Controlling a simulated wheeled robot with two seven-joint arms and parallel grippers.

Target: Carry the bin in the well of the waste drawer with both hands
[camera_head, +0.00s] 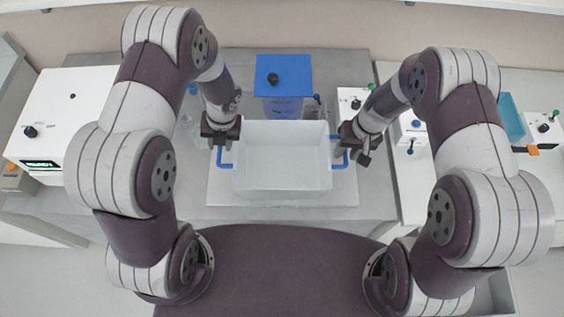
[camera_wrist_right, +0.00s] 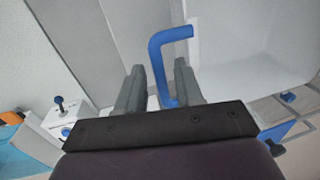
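The white open bin (camera_head: 283,183) stands upright and looks empty. It has a blue handle on its left side (camera_head: 223,157) and one on its right side (camera_head: 340,160). My left gripper (camera_head: 221,140) is at the left handle; its fingers are too small and dark to tell open from shut. My right gripper (camera_head: 357,150) is at the right handle. In the right wrist view, the blue handle (camera_wrist_right: 158,62) runs between the fingers of my right gripper (camera_wrist_right: 160,82), with a gap beside it, so the gripper looks open around it.
A pale flat panel (camera_head: 342,193) lies around the bin's foot. A blue-topped container (camera_head: 283,77) stands right behind the bin. A white box with a knob (camera_head: 62,118) is at the left. Small switch boxes (camera_head: 411,133) and a teal tray (camera_head: 510,118) are at the right.

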